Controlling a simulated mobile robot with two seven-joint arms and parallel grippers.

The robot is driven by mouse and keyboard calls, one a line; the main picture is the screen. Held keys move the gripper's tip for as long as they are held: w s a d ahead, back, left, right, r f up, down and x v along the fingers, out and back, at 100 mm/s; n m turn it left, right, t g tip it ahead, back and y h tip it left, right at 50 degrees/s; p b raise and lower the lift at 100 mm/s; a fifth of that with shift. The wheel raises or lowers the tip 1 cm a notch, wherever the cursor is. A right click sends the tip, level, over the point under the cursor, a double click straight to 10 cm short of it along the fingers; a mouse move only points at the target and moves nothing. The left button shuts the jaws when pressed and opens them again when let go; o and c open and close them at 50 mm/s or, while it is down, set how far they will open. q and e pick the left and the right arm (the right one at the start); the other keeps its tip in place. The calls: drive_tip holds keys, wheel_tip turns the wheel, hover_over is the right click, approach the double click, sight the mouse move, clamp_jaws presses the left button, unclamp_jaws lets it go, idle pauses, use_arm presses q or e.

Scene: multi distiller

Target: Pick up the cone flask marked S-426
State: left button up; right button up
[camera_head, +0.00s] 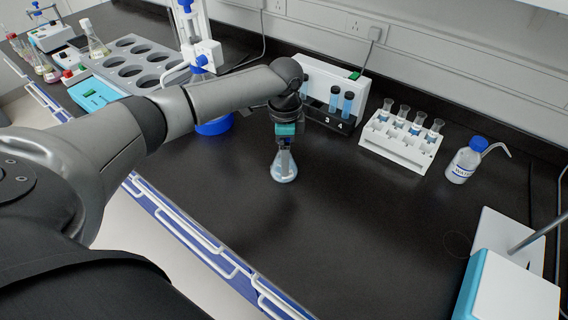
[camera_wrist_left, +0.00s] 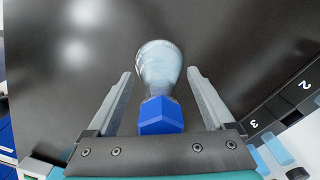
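A small clear cone flask (camera_head: 284,170) with bluish-white contents is below my left gripper on the black bench in the head view. The left wrist view shows the flask body (camera_wrist_left: 159,65) with a blue stopper (camera_wrist_left: 161,116) towards the gripper's palm. My left gripper (camera_wrist_left: 160,74) is open, with one finger on each side of the flask and a gap on both sides. In the head view the left gripper (camera_head: 284,148) hides the flask's top. No marking can be read on the flask. My right gripper is not in view.
A numbered holder (camera_head: 328,118) with blue-filled vials stands just behind the gripper. A white rack (camera_head: 400,146) of small flasks and a wash bottle (camera_head: 466,162) stand to the right. A heating block (camera_head: 138,62) is at left. The front middle bench is clear.

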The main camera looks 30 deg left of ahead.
use_arm(q)
drive_tip(key=c, duration=1.3)
